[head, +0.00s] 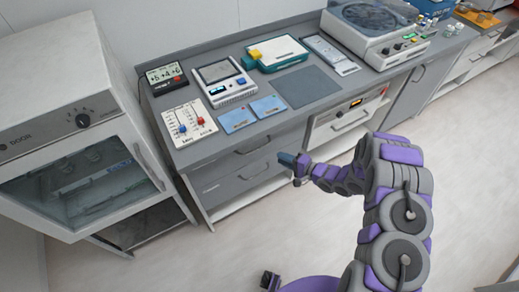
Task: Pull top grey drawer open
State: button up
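The top grey drawer (222,168) is in the grey cabinet under the counter, left of the middle of the head view. Its front looks flush with the cabinet, and it has a dark bar handle (252,148). A second grey drawer (225,190) with its own handle sits just below. My gripper (286,158) is at the end of my purple and grey arm, in front of the drawers' right part, near the handles. I cannot tell whether it touches a handle. Its fingers are small and seen at an angle, so their opening is unclear.
The counter (330,121) holds a scale (222,82), blue cards, a grey mat (307,87) and a centrifuge-like machine (370,30). A white glass-door cabinet (85,130) stands at the left. A white unit with a handle (345,120) is right of the drawers. The floor in front is clear.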

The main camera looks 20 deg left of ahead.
aim_at(259, 149)
jog(key=b+x, duration=0.2)
jog(key=x, duration=1.1)
jog(key=shift+a+f, duration=0.1)
jog(key=shift+d, duration=0.2)
grip_shut()
